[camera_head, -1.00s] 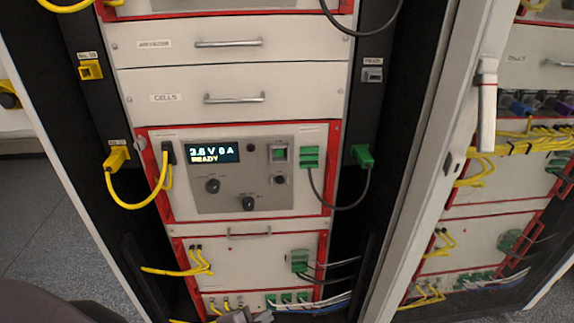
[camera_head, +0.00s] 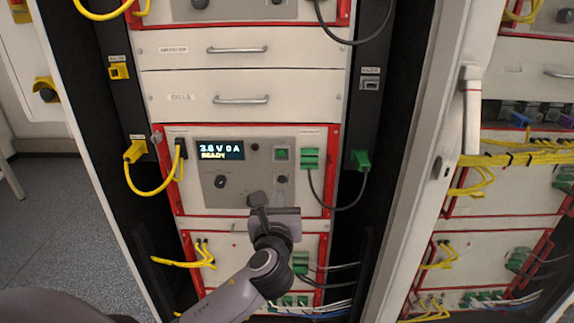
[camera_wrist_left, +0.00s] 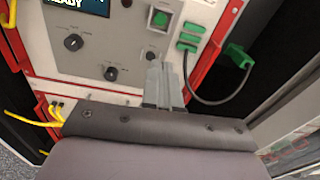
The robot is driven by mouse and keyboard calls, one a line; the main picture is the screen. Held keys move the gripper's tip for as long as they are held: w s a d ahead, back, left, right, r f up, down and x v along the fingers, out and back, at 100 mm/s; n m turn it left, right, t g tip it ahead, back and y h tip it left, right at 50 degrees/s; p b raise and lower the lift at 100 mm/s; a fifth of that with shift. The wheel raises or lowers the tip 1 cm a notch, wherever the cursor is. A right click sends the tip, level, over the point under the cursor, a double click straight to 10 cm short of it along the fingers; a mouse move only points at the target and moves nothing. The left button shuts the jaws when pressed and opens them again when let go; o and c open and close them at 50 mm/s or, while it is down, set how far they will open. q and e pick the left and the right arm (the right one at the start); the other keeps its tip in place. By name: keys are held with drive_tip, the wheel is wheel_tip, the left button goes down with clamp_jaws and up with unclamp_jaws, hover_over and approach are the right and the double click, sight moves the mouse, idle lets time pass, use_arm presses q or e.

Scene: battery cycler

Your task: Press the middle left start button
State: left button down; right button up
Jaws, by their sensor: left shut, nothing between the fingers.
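The middle unit of the left rack has a grey control panel (camera_head: 235,178) with a lit display (camera_head: 220,150) reading "READY". A square green button (camera_head: 281,154), which looks like the start button, sits at the panel's upper right, above a small black round control (camera_head: 283,179). My left gripper (camera_head: 281,192) is shut and empty, in front of the panel's lower right, below the green button. In the left wrist view its fingers (camera_wrist_left: 164,68) point up the panel, just below the black control and under the green button (camera_wrist_left: 160,18). Contact cannot be told. My right gripper is out of view.
Two knobs (camera_head: 220,181) are left of my fingers. A green plug (camera_head: 310,159) with a dark cable stands right of the button. Yellow cables (camera_head: 150,190) loop at the left. An open white door frame (camera_head: 410,170) separates this rack from the right one.

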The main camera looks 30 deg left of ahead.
sight(281, 153)
use_arm(q)
drive_tip(key=shift+a+r+m+y, duration=0.1)
drive_tip(key=shift+r+m+y, duration=0.3)
drive_tip(key=shift+r, duration=0.4)
drive_tip(key=shift+w+a, duration=0.1)
drive_tip(key=shift+w, duration=0.05)
drive_tip(key=x, duration=1.3)
drive_tip(key=shift+w+a+b, duration=0.1)
drive_tip(key=shift+w+b, duration=0.2)
drive_tip(key=shift+w, duration=0.1)
